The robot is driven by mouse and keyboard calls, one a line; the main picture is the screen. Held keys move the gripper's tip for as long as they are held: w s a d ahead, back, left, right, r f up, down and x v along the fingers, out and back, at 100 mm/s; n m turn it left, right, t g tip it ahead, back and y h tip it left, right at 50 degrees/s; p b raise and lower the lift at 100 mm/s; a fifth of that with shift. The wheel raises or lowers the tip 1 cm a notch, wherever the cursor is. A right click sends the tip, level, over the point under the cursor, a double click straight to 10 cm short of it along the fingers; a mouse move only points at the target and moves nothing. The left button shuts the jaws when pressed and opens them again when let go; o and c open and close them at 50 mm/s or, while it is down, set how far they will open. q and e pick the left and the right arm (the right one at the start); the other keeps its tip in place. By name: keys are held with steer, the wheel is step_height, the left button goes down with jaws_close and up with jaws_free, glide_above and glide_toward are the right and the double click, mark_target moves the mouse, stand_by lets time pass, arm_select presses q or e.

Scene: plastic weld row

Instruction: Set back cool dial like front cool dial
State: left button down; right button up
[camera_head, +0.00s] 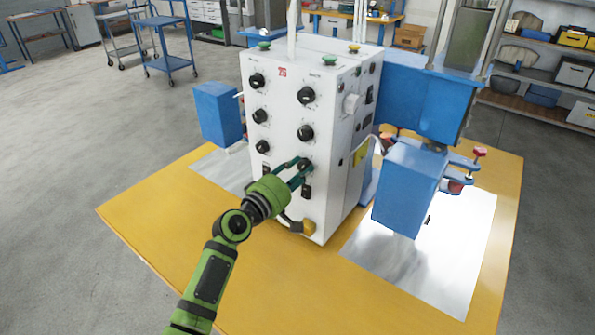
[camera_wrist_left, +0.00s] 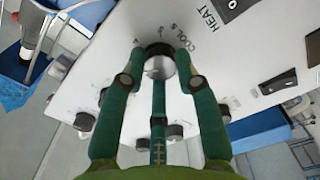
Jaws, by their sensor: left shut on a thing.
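A white control box (camera_head: 283,188) stands on the yellow table, with two columns of black dials on its face. The lowest dial of the left column (camera_head: 262,147) is free. I cannot tell which is front or back from the labels. My right gripper is not in view.
Other dials sit above, including the upper right dial (camera_head: 306,95) and middle right dial (camera_head: 305,132). Blue machine blocks (camera_head: 410,185) flank the box. The yellow table (camera_head: 150,212) is clear at front left.

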arm_select(q)
steer(key=shift+s+d+f, duration=0.1)
steer(key=shift+d+f, duration=0.05)
steer(key=shift+f, duration=0.2)
steer(key=c, duration=0.9)
jaws_free()
steer(key=shift+r, duration=0.2)
steer(key=v, duration=1.2)
